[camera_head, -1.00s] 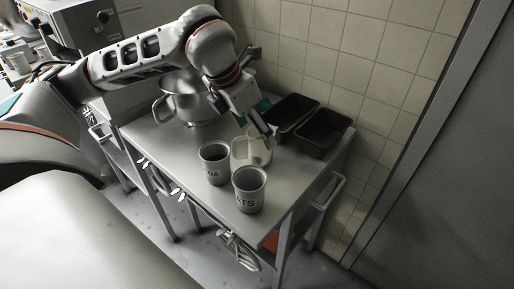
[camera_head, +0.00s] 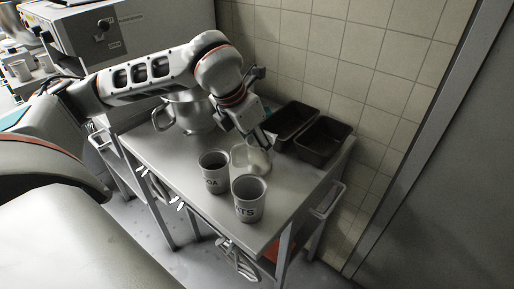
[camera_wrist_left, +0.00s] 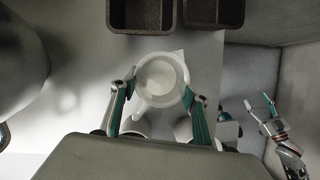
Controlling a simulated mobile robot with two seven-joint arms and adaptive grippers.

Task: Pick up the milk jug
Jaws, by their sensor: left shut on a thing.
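The milk jug (camera_head: 240,158) is a pale, rounded jug on the steel table, beside two labelled cups. In the left wrist view the jug (camera_wrist_left: 160,78) is seen from above, upright, its spout at the upper right and its handle at the lower left. My left gripper (camera_head: 262,146) reaches down over it. In the wrist view the left gripper's fingers (camera_wrist_left: 160,92) lie against both sides of the jug, shut on it. I cannot tell whether its base touches the table. My right gripper (camera_wrist_left: 257,101) shows at the wrist view's right, fingers apart and empty.
Two grey cups, one (camera_head: 213,180) left of the jug and one marked "TS" (camera_head: 249,205) in front, stand close by. Two dark baking tins (camera_head: 322,146) stand behind, near the tiled wall. A metal mixing bowl (camera_head: 195,112) stands at the table's back left.

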